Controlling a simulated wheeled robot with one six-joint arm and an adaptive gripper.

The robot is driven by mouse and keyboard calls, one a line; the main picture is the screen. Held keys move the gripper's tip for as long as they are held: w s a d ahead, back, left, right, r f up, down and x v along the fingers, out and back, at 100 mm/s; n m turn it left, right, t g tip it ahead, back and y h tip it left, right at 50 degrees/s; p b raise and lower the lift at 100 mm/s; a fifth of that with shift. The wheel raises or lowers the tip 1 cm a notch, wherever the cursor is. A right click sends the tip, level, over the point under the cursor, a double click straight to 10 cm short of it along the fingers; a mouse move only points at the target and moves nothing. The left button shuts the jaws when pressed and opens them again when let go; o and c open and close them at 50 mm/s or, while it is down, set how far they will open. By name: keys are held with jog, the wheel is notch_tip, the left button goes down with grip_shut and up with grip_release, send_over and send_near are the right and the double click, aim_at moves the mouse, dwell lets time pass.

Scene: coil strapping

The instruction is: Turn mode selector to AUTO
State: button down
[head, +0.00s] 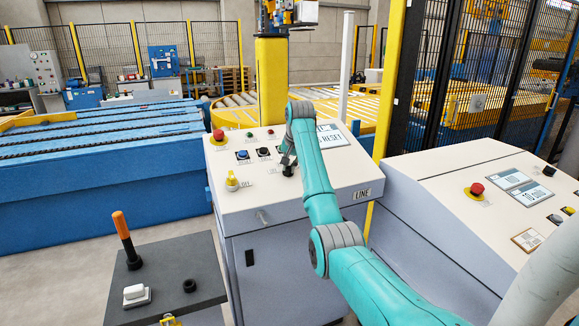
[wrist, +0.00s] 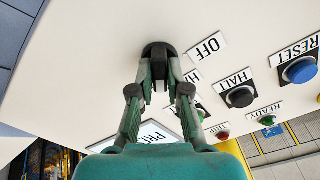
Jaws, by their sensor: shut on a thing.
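The mode selector is a black round knob (wrist: 159,48) on the pale sloping top of the LINE console (head: 222,204). An OFF label (wrist: 207,46) stands beside it. Another label, starting with H, is partly hidden by a finger. My gripper (wrist: 158,72) points down at the console with its fingers closed on the knob. In the head view my gripper (head: 288,161) covers most of the knob. Which way the knob points is hidden by the fingers, and no AUTO label can be read.
Near the knob are a black HALT button (wrist: 240,96), a blue RESET button (wrist: 299,70) and a red emergency stop (head: 218,135). A yellow knob (head: 232,181) sits at the front left. Another console (head: 428,178) stands to the right. A grey stand with an orange-topped lever (head: 120,226) is at the left.

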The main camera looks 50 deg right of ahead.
jog(key=shift+m, duration=2.3)
jog(key=c, duration=1.1)
grip_release()
jog(key=shift+c, duration=0.2)
jog(key=shift+r, duration=0.1)
jog(key=v, duration=0.7)
jog(key=shift+r, duration=0.15)
